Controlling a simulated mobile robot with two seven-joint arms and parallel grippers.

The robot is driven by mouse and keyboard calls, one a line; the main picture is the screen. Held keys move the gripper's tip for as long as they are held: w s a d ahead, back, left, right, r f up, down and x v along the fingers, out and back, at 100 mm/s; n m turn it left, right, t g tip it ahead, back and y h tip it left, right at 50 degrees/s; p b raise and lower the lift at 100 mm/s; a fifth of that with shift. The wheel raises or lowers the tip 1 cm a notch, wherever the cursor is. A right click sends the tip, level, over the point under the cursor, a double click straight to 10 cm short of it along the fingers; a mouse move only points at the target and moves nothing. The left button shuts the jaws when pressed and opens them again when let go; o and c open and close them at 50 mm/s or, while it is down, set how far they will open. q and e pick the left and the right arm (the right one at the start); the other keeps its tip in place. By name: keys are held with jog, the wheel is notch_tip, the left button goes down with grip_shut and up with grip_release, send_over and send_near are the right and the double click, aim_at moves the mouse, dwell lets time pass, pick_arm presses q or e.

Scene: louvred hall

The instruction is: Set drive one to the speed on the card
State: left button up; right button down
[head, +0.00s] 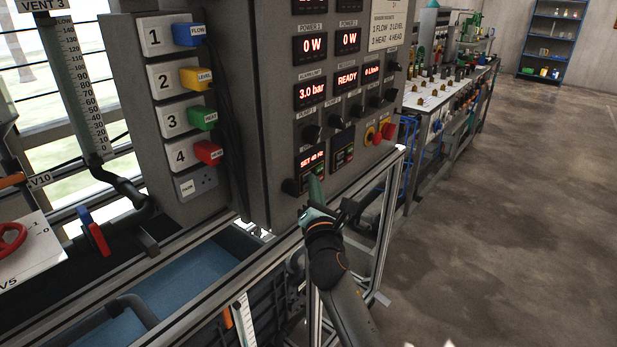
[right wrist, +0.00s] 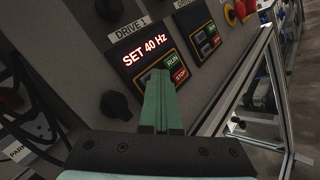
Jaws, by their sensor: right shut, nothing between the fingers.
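The drive one unit (head: 312,161) is on the lower part of the grey control panel, its red display reading "SET 40 Hz". In the right wrist view its display (right wrist: 145,50) sits beside green RUN and red STOP buttons. A black knob (right wrist: 115,105) is at the panel's lower left, beside the drive. My right gripper (head: 315,188) is shut and empty, its green fingers just in front of the drive's lower part; in the wrist view the fingers (right wrist: 158,85) cover part of it. I cannot tell whether they touch it. No card with a speed is readable. My left gripper is out of view.
A second drive unit (head: 342,146) and red emergency stops (head: 388,131) are to the right. A metal frame rail (head: 375,165) runs below the panel. Numbered sockets with coloured plugs are on the left box (head: 170,110). Open floor (head: 500,230) lies to the right.

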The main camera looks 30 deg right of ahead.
dwell(0.7)
jog(key=shift+s+d+p, duration=0.25)
jog(key=shift+s+p, duration=0.2)
jog(key=shift+s, duration=0.25)
jog(key=shift+s+d, duration=0.1)
jog(key=shift+s+d+p, duration=0.3)
jog(key=shift+s+p, duration=0.05)
jog(key=shift+s, duration=0.4)
jog(key=shift+s+d+p, duration=0.3)
jog(key=shift+s+p, duration=0.05)
jog(key=shift+s, duration=0.4)
jog(key=shift+s+d+p, duration=0.3)
jog(key=shift+s+p, duration=0.05)
jog(key=shift+s, duration=0.4)
